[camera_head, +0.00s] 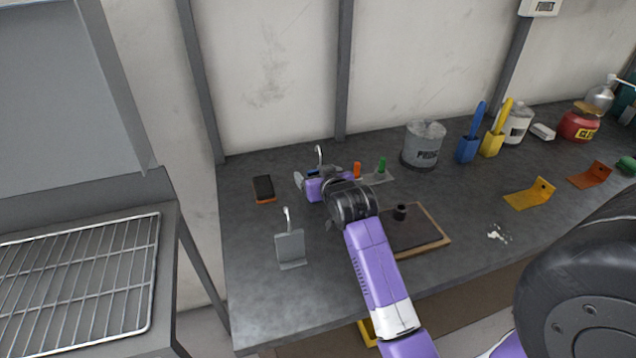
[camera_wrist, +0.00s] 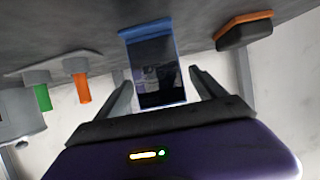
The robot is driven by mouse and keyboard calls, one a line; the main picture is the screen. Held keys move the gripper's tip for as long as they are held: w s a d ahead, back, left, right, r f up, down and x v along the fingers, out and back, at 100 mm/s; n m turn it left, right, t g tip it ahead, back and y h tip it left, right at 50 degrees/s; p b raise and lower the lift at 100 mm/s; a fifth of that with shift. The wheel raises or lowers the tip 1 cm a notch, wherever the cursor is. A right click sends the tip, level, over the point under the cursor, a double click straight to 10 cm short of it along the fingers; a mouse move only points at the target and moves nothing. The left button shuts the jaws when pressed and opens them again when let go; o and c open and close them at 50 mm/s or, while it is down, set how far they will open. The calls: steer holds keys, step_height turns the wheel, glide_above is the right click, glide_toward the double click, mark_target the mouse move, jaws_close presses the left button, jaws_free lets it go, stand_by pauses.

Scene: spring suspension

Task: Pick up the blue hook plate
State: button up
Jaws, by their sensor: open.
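The blue hook plate (camera_head: 312,172) stands at the back of the workbench, mostly hidden behind my gripper in the head view; a pale metal hook rises above it. In the wrist view the blue hook plate (camera_wrist: 149,33) has a blue edge and a dark, shiny face. My gripper (camera_wrist: 162,82) is open, with one finger toward each side of the plate's face. No grip on the plate shows, and I cannot tell the exact gap. In the head view my gripper (camera_head: 311,177) reaches low toward the plate from the front.
A grey hook plate (camera_head: 290,248) stands front left. A black-and-orange block (camera_head: 263,188) lies left of my gripper. Orange (camera_head: 357,170) and green (camera_head: 381,165) pegs stand to its right, near a paint can (camera_head: 424,145). A framed board (camera_head: 430,243) lies beside my arm.

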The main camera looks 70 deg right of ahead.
steer(key=shift+x, duration=0.9)
steer(key=shift+r, duration=0.1)
steer(key=c, duration=1.6)
steer(key=shift+c, duration=0.2)
